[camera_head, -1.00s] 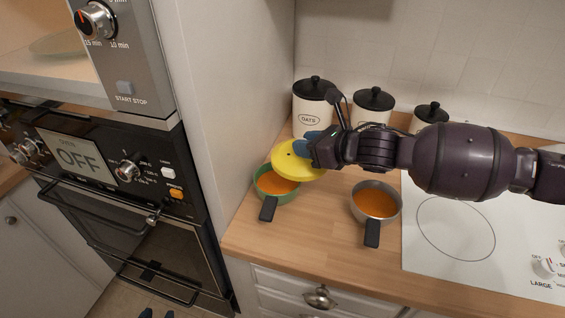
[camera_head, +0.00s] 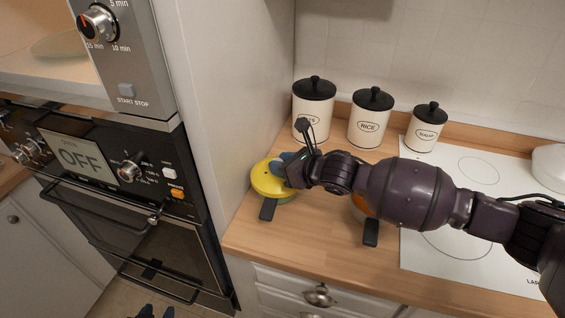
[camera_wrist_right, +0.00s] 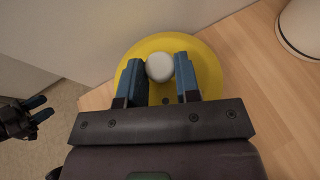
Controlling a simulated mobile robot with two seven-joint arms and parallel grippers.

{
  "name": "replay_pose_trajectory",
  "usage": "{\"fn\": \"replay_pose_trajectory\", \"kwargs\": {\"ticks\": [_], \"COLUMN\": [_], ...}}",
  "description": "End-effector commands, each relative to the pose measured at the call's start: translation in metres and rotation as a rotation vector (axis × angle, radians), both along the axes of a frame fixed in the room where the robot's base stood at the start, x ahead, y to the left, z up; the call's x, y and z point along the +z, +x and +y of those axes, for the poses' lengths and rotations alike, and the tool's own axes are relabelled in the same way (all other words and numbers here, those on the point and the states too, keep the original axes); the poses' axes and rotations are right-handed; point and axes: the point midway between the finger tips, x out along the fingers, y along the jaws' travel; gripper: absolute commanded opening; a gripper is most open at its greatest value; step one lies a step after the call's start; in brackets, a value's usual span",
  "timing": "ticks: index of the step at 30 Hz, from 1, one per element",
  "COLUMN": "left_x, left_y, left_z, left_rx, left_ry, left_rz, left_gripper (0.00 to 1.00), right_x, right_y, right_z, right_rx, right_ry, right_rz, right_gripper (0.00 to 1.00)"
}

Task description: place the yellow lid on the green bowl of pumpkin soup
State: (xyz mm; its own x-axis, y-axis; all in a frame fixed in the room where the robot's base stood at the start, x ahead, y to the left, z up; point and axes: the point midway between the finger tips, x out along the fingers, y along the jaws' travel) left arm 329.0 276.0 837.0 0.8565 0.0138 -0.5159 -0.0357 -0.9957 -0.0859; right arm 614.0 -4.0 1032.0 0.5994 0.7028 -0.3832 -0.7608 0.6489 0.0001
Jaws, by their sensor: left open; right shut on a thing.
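The yellow lid (camera_head: 268,182) lies over the green bowl (camera_head: 287,199) and hides its soup. The bowl's dark handle (camera_head: 268,210) sticks out toward the counter's front. My right gripper (camera_head: 284,163) is at the lid from above and shut on its knob. In the right wrist view the pale round knob (camera_wrist_right: 159,67) sits between the blue fingers of the right gripper (camera_wrist_right: 160,75), with the yellow lid (camera_wrist_right: 208,65) around it. I cannot tell whether the lid is fully seated. My left gripper (camera_head: 157,312) is open and empty, low at the bottom edge, away from the counter.
A second pan with orange soup (camera_head: 362,206) is mostly hidden behind my right arm. Several black-lidded canisters, one a rice canister (camera_head: 369,125), stand along the back. A white cooktop (camera_head: 430,262) is at right. A tall cabinet side (camera_head: 215,120) rises close left of the bowl.

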Motion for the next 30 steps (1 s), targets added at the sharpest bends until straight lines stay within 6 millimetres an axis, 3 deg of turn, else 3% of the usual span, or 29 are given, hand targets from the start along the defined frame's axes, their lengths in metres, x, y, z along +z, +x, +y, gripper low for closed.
{"fn": "replay_pose_trajectory", "kwargs": {"ticks": [9,10,15,25,30], "left_x": [-0.001,-0.001,-0.001,0.0,-0.001], "left_y": [0.0,0.0,-0.001,-0.001,-0.001], "left_z": [0.0,0.0,0.0,0.0,0.0], "left_rx": [0.0,0.0,0.0,0.0,0.001], "left_ry": [0.0,0.0,0.0,0.0,0.001], "left_rz": [0.001,0.001,0.001,0.003,0.003], "left_gripper": [0.43,0.43,0.43,0.43,0.43], "right_x": [-0.002,-0.003,-0.002,0.001,0.007], "right_y": [0.0,0.0,0.0,0.0,-0.011], "right_z": [0.0,0.0,0.0,-0.001,-0.014], "right_rx": [0.0,0.0,0.0,-0.001,0.0], "right_ry": [-0.001,-0.001,0.0,0.0,-0.001], "right_rz": [-0.001,0.0,0.0,0.0,-0.002], "right_gripper": [0.06,0.32,0.56,0.56,0.56]}}
